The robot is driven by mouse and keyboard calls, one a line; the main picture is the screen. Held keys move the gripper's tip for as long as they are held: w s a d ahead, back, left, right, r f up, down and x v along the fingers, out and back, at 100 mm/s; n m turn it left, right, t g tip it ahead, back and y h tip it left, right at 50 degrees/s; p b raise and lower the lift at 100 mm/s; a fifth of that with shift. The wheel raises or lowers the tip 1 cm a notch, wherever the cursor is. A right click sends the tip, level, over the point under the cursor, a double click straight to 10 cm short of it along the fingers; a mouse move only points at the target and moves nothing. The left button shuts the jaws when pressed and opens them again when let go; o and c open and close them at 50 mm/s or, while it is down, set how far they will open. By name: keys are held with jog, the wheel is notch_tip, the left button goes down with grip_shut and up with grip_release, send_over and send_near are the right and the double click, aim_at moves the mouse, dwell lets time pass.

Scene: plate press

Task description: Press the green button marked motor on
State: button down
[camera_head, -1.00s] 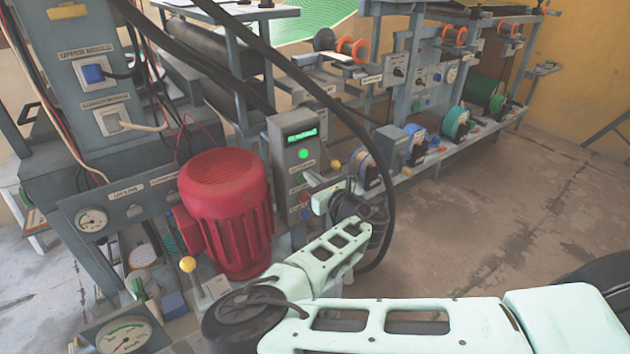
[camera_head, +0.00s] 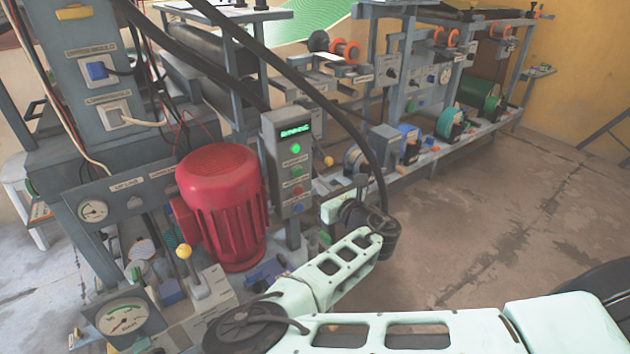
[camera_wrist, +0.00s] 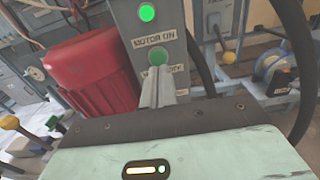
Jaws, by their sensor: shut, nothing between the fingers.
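The grey control box (camera_head: 279,155) stands right of the red motor in the head view. It carries a lit green display, a glowing green lamp (camera_head: 296,148) and below that the green motor on button (camera_head: 297,171). In the wrist view the button (camera_wrist: 158,57) sits under the "MOTOR ON" label (camera_wrist: 154,38). My gripper (camera_wrist: 158,82) is shut and empty, its tips pointing at the button and overlapping its lower edge in the picture. In the head view my gripper (camera_head: 326,210) is right of the box, with a small gap showing. The fingers partly hide a lower label.
The red motor (camera_head: 222,200) stands close left of the box. A yellow-knobbed lever (camera_head: 184,252) and a gauge (camera_head: 124,318) are at the lower left. A black cable (camera_head: 365,140) arches beside my arm. Open floor (camera_head: 480,240) lies to the right.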

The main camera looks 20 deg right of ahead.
jog(key=v, duration=0.6)
jog(key=shift+s, duration=0.35)
jog(key=shift+d, duration=0.1)
